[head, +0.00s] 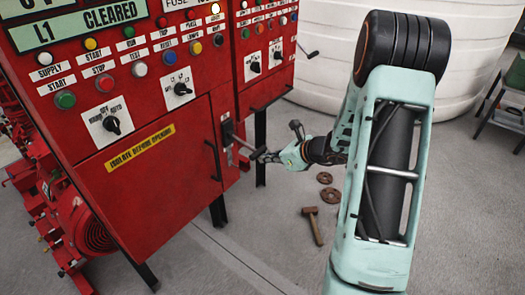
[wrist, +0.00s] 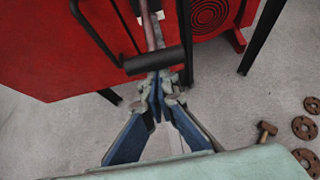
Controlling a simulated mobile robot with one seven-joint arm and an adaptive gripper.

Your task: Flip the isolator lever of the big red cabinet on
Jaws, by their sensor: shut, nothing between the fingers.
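The big red cabinet (head: 150,165) fills the left of the head view. Its isolator lever (head: 243,144) sticks out from the grey plate on the cabinet's right edge, angled down to the right, with a dark grip at its end. In the wrist view the lever (wrist: 152,25) comes in from the top and ends in a black crosswise grip (wrist: 155,61). My gripper (head: 272,157) is beside the lever's end. In the wrist view its shut fingertips (wrist: 157,84) are just below the grip and hold nothing. I cannot tell whether they touch it.
A second red cabinet (head: 265,85) with its own crank handle stands behind. Black door handles (head: 213,160) project from the big cabinet's front. A hammer (head: 313,225) and rusty flanges (head: 331,195) lie on the floor. A white tank (head: 330,60) stands behind my arm.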

